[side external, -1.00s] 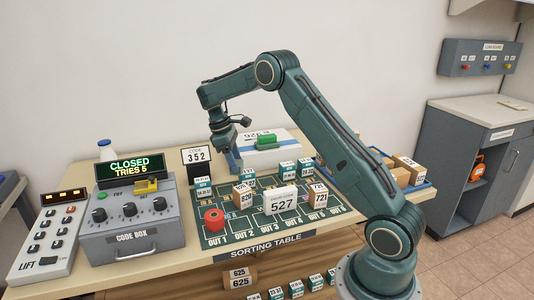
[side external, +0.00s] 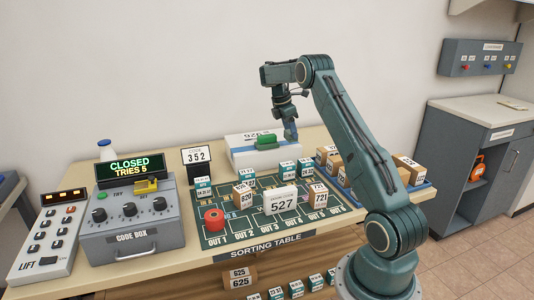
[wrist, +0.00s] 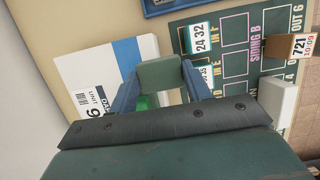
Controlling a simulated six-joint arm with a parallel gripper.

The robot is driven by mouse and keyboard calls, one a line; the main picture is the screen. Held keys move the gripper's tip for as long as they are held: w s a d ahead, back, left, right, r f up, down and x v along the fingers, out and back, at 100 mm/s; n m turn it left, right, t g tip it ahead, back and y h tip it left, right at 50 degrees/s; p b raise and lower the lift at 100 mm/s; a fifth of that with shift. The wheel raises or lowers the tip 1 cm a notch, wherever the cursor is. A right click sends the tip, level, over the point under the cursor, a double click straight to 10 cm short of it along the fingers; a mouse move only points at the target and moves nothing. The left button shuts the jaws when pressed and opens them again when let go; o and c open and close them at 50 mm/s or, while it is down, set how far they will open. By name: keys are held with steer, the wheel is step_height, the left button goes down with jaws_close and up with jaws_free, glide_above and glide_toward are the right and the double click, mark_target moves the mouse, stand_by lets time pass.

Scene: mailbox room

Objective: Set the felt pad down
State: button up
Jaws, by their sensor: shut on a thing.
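My gripper (wrist: 160,86) is shut on a grey-green block, which I take to be the felt pad (wrist: 160,73). The block sits between the two blue fingertips in the wrist view. The box also shows below the gripper in the wrist view (wrist: 123,51).
A code box (side external: 131,229) stands left. A blue tray (side external: 420,188) with brown boxes lies right.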

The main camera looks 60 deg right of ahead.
steer(key=s+d+f+n, duration=0.1)
steer(key=s+d+n, duration=0.1)
steer(key=d, duration=0.3)
steer(key=s+d+f+n+t, duration=0.1)
steer(key=d+n, duration=0.3)
steer(key=d, duration=0.1)
steer(key=s+d+f+n+t+h, duration=0.1)
steer(key=s+d+n, duration=0.1)
steer(key=d+n, duration=0.1)
steer(key=shift+s+d+f, duration=0.2)
steer(key=shift+d, duration=0.25)
steer(key=shift+s+d+f, duration=0.15)
steer(key=shift+d, duration=0.3)
steer(key=shift+f, duration=4.05)
steer(key=shift+f, duration=0.15)
steer(key=o, duration=1)
steer(key=v, duration=1.2)
steer(key=shift+s+r, duration=0.2)
